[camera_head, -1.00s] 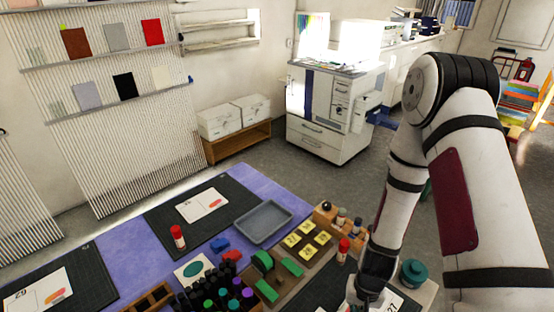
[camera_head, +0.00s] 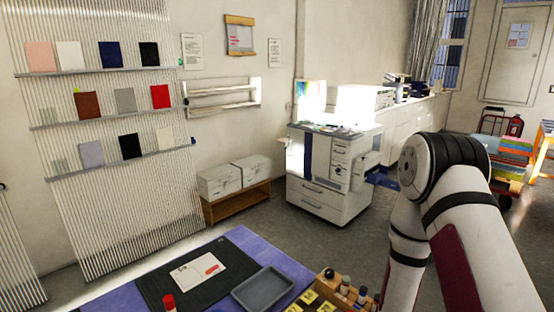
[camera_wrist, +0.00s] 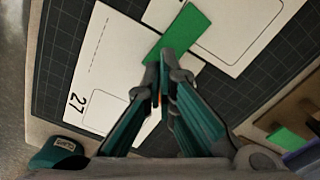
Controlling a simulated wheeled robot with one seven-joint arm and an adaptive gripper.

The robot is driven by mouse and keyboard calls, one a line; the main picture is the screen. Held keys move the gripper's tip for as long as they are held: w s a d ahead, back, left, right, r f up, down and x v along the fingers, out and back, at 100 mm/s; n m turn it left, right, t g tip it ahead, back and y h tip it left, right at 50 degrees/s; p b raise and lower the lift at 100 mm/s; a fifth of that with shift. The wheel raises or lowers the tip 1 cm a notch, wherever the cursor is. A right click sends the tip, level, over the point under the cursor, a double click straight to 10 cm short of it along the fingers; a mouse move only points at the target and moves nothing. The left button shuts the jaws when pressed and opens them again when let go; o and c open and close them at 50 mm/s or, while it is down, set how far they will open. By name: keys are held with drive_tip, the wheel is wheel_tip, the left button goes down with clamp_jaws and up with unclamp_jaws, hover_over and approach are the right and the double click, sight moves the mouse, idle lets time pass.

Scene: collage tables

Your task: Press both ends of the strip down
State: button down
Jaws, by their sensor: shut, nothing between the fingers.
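In the wrist view a green strip (camera_wrist: 185,30) lies slantwise over the inner edges of two white cards. The left card (camera_wrist: 112,50) carries a dashed line, an outlined box and the number 27. The right card (camera_wrist: 240,40) has a rounded outline. My gripper (camera_wrist: 163,58) is shut and empty, its tips over the lower-left end of the strip. The tips hide part of that end, and I cannot tell whether they touch it. The head view shows only upper links of my arm; the gripper, strip and these cards are out of its frame.
A dark gridded mat (camera_wrist: 290,50) lies under the cards. A teal pot (camera_wrist: 62,152) stands at the lower left, and a green block (camera_wrist: 288,138) lies at the right. In the head view, a grey tray (camera_head: 262,290) and red-capped bottle (camera_head: 169,302) sit on the purple table.

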drive_tip(key=shift+f, duration=1)
idle(0.8)
idle(0.4)
drive_tip(key=shift+r+p, duration=1.35)
drive_tip(key=shift+r, duration=2.15)
drive_tip(key=shift+s+a+f+m+b, duration=0.1)
drive_tip(key=shift+s+a+f+m, duration=0.5)
drive_tip(key=shift+f+m, duration=0.35)
drive_tip(key=shift+s+a+f+m+b, duration=0.1)
drive_tip(key=shift+s+a+f+m, duration=0.25)
drive_tip(key=shift+a+f+m, duration=0.55)
drive_tip(key=shift+s+a+f+m+b, duration=0.1)
drive_tip(key=shift+s+a+f+m, duration=0.5)
drive_tip(key=shift+m, duration=0.55)
drive_tip(key=shift+w+d+f, duration=0.1)
drive_tip(key=shift+d+f, duration=0.05)
drive_tip(key=shift+f, duration=0.9)
